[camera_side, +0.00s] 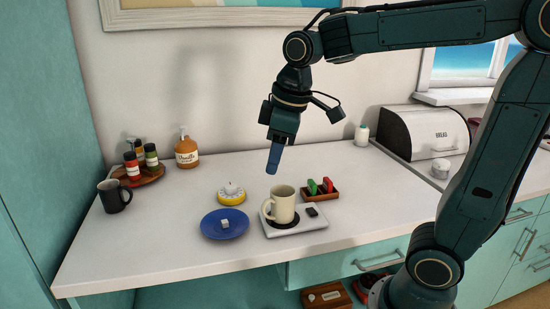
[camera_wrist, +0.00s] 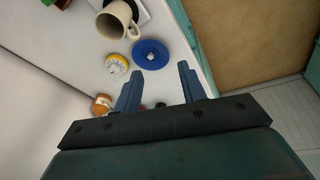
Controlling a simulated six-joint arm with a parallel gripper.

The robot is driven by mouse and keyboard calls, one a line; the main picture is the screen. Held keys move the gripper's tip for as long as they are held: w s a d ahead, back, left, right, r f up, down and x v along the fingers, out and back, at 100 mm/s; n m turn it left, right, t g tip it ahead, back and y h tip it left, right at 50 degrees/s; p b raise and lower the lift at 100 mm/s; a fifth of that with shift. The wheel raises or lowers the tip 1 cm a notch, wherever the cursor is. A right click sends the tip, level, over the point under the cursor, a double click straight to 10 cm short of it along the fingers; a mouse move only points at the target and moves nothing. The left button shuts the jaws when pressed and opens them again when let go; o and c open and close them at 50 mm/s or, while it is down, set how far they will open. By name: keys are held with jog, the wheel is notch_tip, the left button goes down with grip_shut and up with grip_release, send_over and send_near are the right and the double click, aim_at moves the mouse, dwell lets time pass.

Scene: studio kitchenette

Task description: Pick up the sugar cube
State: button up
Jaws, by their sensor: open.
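A small white sugar cube (camera_side: 225,224) sits on a round blue plate (camera_side: 208,232) on the white counter. In the wrist view the cube (camera_wrist: 150,56) shows on the blue plate (camera_wrist: 140,44), beyond my fingertips. My gripper (camera_side: 273,160) hangs in the air above the counter, up and to the right of the plate in the side view. In the wrist view my gripper (camera_wrist: 158,82) shows its two blue fingers apart with nothing between them.
A yellow timer (camera_side: 231,194) is behind the plate. A wooden box with colored packets (camera_side: 320,190), a dark mug (camera_side: 113,197) and a pump bottle (camera_side: 186,150) stand farther off. The counter's front left is clear.

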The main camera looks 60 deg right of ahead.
jog(key=w+f+n+g, duration=0.2)
jog(key=w+f+n, duration=0.1)
jog(key=w, duration=0.6)
jog(key=n+g, duration=0.1)
jog(key=n, duration=0.2)
send_over(224, 221)
notch_tip(224, 221, down, 6)
jog(key=shift+r, duration=0.2)
jog(key=shift+f, duration=0.1)
jog(key=shift+f, duration=4.2)
jog(key=shift+s+f, duration=0.1)
jog(key=shift+f, duration=2.5)
grip_shut()
